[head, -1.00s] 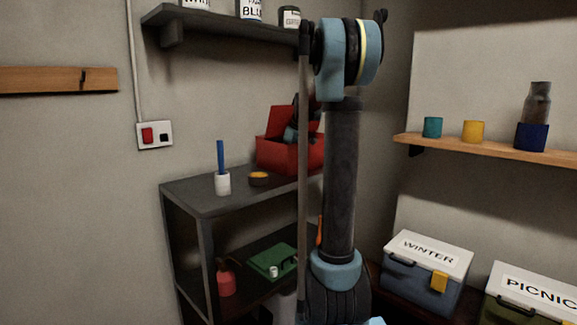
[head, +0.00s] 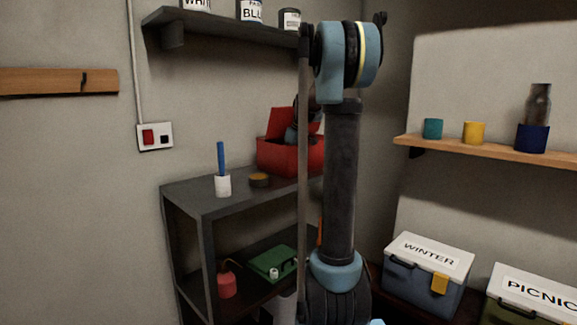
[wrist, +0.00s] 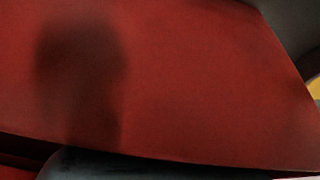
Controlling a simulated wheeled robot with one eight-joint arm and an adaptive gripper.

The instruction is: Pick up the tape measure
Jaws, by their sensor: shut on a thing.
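My gripper (head: 291,136) is at the open red toolbox (head: 280,157) on the top of the grey shelf unit, in the head view. It is partly hidden by my own upright arm link, and its fingertips do not show clearly. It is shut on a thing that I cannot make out. In the wrist view a red panel (wrist: 200,75), which looks like the toolbox's, fills most of the picture, with a dark shadow on it. A dark grey rounded shape (wrist: 150,166) lies along the bottom edge. I cannot clearly identify the tape measure in either view.
A white cup with a blue stick (head: 222,185) and a low round brownish-yellow thing (head: 259,180) stand left of the toolbox. A dark shelf (head: 215,22) with cans hangs above. A wooden shelf (head: 490,149) with cups is at right, above two lidded boxes.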

